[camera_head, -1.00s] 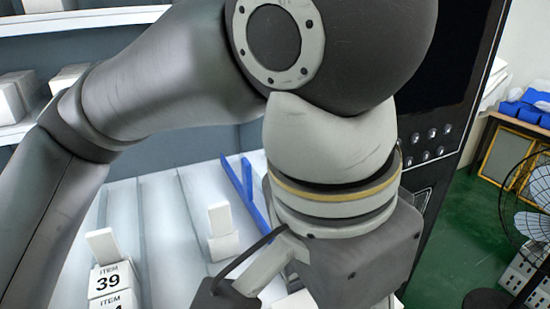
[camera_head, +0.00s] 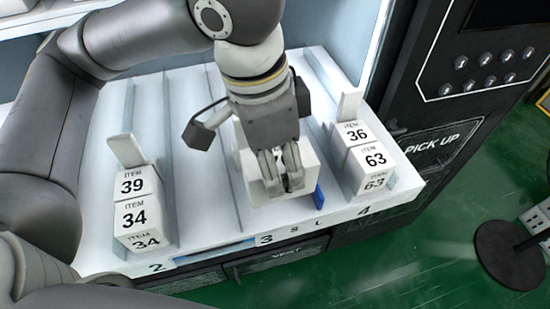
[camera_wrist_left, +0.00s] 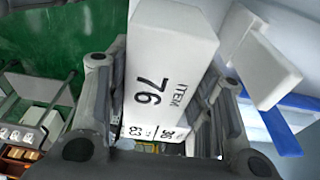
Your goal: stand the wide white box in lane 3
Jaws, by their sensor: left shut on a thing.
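My left gripper (camera_head: 282,182) is shut on a white box (camera_head: 311,166), seen from above at the front of lane 3 (camera_head: 228,190). In the left wrist view the box (camera_wrist_left: 170,65) sits between the fingers, with "ITEM 76" on its face. The gripper hides much of the box in the head view, and I cannot tell whether its base touches the lane floor. A white pusher block (camera_wrist_left: 265,62) stands beside the box in the wrist view. My right gripper is not in view.
Lane 2 holds white boxes (camera_head: 137,215) marked 39 and 34. Lane 4 holds boxes (camera_head: 368,160) marked 36 and 63. The black machine panel (camera_head: 425,150) is to the right.

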